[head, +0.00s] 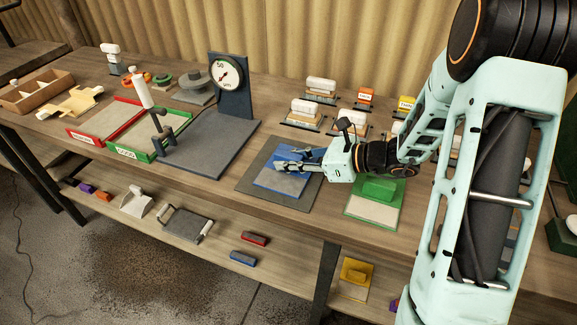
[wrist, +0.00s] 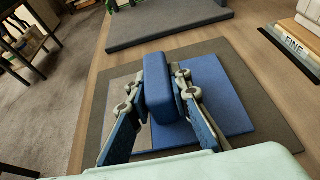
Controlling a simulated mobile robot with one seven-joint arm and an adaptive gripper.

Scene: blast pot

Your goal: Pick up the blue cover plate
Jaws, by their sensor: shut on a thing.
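The blue cover plate (wrist: 227,110) lies over a dark grey mat (wrist: 258,88) on the workbench, with a raised blue block-shaped handle (wrist: 160,82) on it. In the head view the plate (head: 268,182) shows partly below my gripper (head: 292,166). In the wrist view my gripper (wrist: 160,95) has one finger on each side of the handle and is shut on it. The plate appears to lie flat; I cannot tell whether it touches the mat. The fingers hide parts of the handle and plate.
A green plate (head: 383,190) lies right of the mat. A dial gauge (head: 226,73) stands on a dark base to the left, beside red and green trays. Several labelled blocks (head: 305,109) stand behind. The bench's front edge is close.

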